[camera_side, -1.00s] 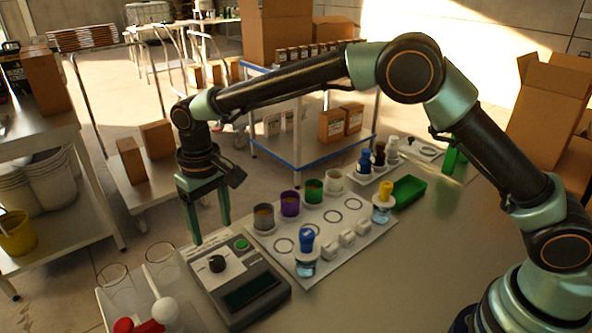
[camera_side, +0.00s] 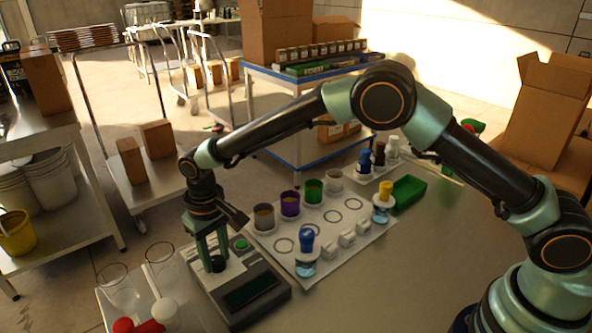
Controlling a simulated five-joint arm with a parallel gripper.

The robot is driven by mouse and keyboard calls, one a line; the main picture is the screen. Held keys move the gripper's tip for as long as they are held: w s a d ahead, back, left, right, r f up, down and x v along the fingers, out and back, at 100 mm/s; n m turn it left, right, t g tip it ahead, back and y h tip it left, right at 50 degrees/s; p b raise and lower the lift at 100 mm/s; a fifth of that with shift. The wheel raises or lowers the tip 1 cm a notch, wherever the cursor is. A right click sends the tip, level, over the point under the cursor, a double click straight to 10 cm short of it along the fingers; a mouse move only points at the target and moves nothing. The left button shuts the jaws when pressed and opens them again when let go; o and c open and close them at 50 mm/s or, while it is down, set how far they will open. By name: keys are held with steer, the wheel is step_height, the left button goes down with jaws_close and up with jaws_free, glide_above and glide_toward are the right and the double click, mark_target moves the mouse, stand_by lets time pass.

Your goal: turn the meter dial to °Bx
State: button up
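The meter (camera_side: 247,293) is a grey box with a dark display, at the front left of the table. Its black dial (camera_side: 216,265) sits on the pale top panel, beside a green button (camera_side: 240,244). My gripper (camera_side: 214,262) points down at the dial, with its two green fingers around it, one on each side. A gap shows between the fingers; I cannot tell whether they touch the dial. The dial's pointer and the unit markings are too small and partly hidden to read.
A white board (camera_side: 345,255) with several coloured cups and a blue-capped bottle (camera_side: 306,252) lies just right of the meter. Clear glass beakers (camera_side: 161,262) and red and white bulbs (camera_side: 140,325) stand close on its left.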

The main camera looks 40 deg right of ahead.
steer(key=shift+d, duration=0.15)
jaws_close()
steer(key=m, duration=0.5)
steer(key=shift+d+m, duration=0.1)
steer(key=shift+m, duration=0.2)
steer(key=m, duration=0.6)
stand_by(0.4)
steer(key=o, duration=0.9)
jaws_free()
steer(key=shift+c, duration=0.2)
steer(key=shift+r, duration=0.15)
